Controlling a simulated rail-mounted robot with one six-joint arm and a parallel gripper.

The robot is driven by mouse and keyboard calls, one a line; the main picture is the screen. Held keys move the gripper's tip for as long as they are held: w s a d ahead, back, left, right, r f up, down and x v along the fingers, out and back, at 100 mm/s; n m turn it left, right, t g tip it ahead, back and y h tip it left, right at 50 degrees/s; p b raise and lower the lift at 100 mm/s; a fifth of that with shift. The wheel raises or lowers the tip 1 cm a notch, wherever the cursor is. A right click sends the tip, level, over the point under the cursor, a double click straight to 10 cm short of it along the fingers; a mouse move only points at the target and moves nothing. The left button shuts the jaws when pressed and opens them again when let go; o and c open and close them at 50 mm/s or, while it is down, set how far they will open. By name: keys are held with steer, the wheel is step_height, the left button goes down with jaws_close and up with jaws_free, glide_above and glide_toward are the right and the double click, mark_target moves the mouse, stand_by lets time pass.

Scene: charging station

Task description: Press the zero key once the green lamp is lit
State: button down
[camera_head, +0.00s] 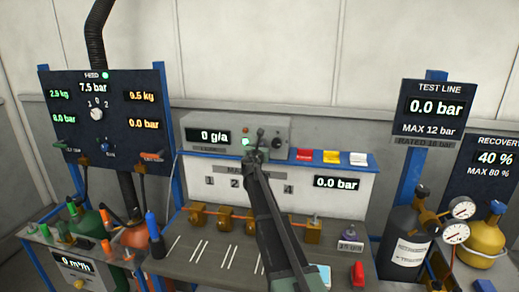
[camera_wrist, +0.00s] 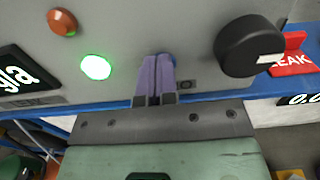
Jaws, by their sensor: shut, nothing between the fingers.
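The grey instrument box (camera_head: 236,125) has a display (camera_head: 213,136) reading 0 g/a. Its green lamp (camera_head: 245,141) is lit, and the lamp also glows in the wrist view (camera_wrist: 96,67), left of my fingers. My gripper (camera_head: 261,134) is at the box front, right of the lamp. In the wrist view my gripper (camera_wrist: 154,70) is shut and empty, its purple fingertips at the panel. A small blue key (camera_wrist: 172,58), seemingly the zero key, peeks out behind the fingertips, mostly hidden. I cannot tell whether the tips touch it.
An unlit orange-red lamp (camera_wrist: 62,22) is above and left of the green lamp. A black knob (camera_wrist: 250,45) stands out close to the right of my fingers. Red, yellow and white tags (camera_head: 331,157) lie on the blue shelf. Brass valves (camera_head: 225,219) line the bench below.

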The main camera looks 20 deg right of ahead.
steer(key=shift+w+d, duration=0.15)
steer(key=shift+d, duration=0.05)
steer(key=v, duration=1.4)
steer(key=shift+a, duration=0.15)
steer(key=s+a+f+m+g+y, duration=0.1)
steer(key=s+f+m+g, duration=0.45)
steer(key=s+m, duration=0.4)
steer(key=s+f+m+g+y, duration=0.1)
steer(key=s+f+m+g, duration=0.45)
steer(key=m, duration=0.65)
steer(key=s+a+f+m+g+y, duration=0.1)
steer(key=s+a+f+m+y, duration=0.2)
steer(key=s+a, duration=0.6)
steer(key=s+a+f+m+g+y, duration=0.2)
steer(key=s+a+f+m+y, duration=0.1)
steer(key=s+a, duration=0.6)
steer(key=m+y, duration=0.1)
steer(key=y, duration=0.1)
steer(key=shift+a+f+y, duration=0.25)
steer(key=shift+f+y, duration=0.05)
steer(key=shift+y, duration=0.1)
